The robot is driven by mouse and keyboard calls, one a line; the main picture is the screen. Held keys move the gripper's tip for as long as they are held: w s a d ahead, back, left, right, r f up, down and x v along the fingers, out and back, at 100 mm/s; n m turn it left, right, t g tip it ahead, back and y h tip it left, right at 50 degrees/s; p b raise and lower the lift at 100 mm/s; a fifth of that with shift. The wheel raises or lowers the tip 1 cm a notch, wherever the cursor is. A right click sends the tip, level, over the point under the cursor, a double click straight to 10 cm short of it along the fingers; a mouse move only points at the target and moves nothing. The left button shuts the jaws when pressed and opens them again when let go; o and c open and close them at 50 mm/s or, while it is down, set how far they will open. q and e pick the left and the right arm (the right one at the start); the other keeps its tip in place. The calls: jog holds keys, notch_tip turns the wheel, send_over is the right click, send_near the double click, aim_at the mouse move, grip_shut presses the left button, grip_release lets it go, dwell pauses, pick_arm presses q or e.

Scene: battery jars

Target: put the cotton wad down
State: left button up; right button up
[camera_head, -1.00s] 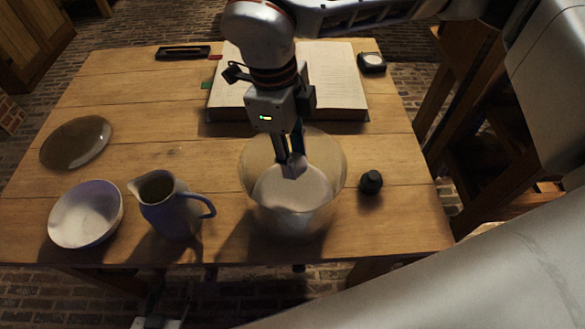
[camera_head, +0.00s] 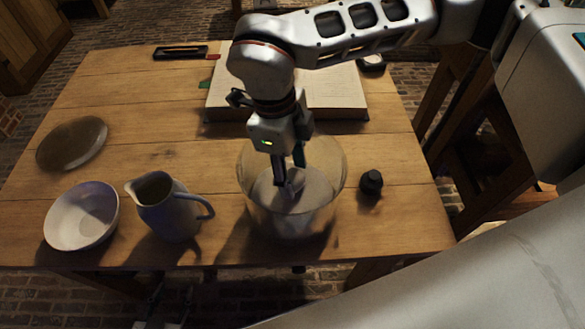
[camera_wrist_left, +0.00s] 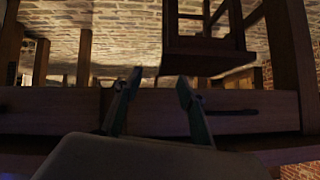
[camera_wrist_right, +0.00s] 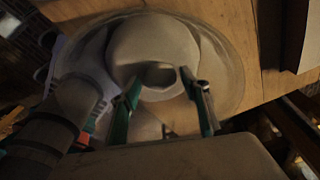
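The glass jar (camera_head: 249,215) stands near the front of the table, with pale material inside. My right gripper (camera_head: 289,173) reaches down into it, its fingers apart. A small pale lump, apparently the cotton wad (camera_head: 291,187), shows at the fingertips in the head view; its lower side is unclear. In the right wrist view the right gripper (camera_wrist_right: 160,82) has its fingers spread over a pale rounded shape (camera_wrist_right: 153,40) within the jar (camera_wrist_right: 228,60); I cannot tell whether this is the wad. My left gripper (camera_wrist_left: 158,80) is open and empty, below the table's front edge.
Left of the jar stand a blue-grey jug (camera_head: 168,215) and a white bowl (camera_head: 82,222), with a plate (camera_head: 72,145) behind. A small dark object (camera_head: 371,183) stands right of the jar. An open book (camera_head: 335,90) lies behind it.

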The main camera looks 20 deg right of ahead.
jog(key=shift+r, duration=0.15)
notch_tip(320, 180, up, 12)
jog(key=w+a+p, duration=0.1)
jog(key=shift+a, duration=0.25)
dwell(0.3)
dwell(0.4)
